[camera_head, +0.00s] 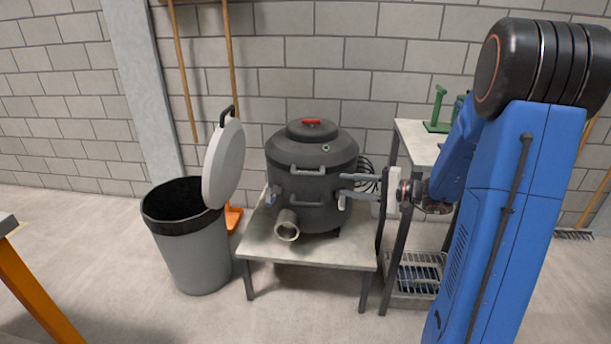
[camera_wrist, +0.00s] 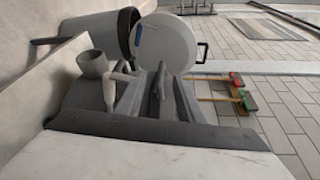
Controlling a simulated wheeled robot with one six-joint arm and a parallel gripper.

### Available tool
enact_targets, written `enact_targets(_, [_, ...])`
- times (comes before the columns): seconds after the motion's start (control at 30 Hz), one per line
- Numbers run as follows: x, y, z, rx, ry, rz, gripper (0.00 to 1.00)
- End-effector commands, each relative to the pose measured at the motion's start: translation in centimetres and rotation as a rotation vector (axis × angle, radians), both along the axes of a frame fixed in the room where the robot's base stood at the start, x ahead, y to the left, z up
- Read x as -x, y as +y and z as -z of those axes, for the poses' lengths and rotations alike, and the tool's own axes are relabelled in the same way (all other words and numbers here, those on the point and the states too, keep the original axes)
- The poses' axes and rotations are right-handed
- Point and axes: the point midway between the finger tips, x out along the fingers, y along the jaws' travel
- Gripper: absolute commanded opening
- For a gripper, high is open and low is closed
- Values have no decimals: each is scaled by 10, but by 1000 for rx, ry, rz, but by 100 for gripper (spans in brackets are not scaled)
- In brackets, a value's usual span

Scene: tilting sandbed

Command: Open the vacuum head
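The vacuum (camera_head: 312,170) is a dark grey drum standing upright on a low table. Its domed head (camera_head: 311,134) is seated on top, with a red grip (camera_head: 312,121) at its centre. A pipe inlet (camera_head: 288,226) sticks out at the lower front; it also shows in the wrist view (camera_wrist: 92,64). A latch (camera_head: 270,194) is on the left side, and a pale latch (camera_head: 343,202) is on the right side near my fingertips. My gripper (camera_head: 345,185) comes in from the right at the vacuum's side, fingers parted. Contact with the latch is unclear.
The low table (camera_head: 262,247) holds the vacuum. A grey bin (camera_head: 195,255) with its lid (camera_head: 225,163) raised stands to the left. A taller bench (camera_head: 423,142) with green tools is behind my arm at right. Dark cables (camera_head: 368,178) lie behind the vacuum. The front floor is mostly clear.

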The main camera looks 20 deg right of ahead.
Motion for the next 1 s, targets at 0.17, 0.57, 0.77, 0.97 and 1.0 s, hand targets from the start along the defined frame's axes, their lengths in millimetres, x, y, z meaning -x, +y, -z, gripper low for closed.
enact_targets(0.17, [-12, -20, 4, -32, -21, 55, 34])
enact_targets(0.57, [-40, 9, 8, -34, -23, 53, 34])
enact_targets(0.77, [-60, 31, 10, -33, -23, 54, 34])
enact_targets(0.97, [-81, 54, 13, -34, -22, 53, 34])
enact_targets(1.0, [-86, 59, 13, -33, -22, 54, 34])
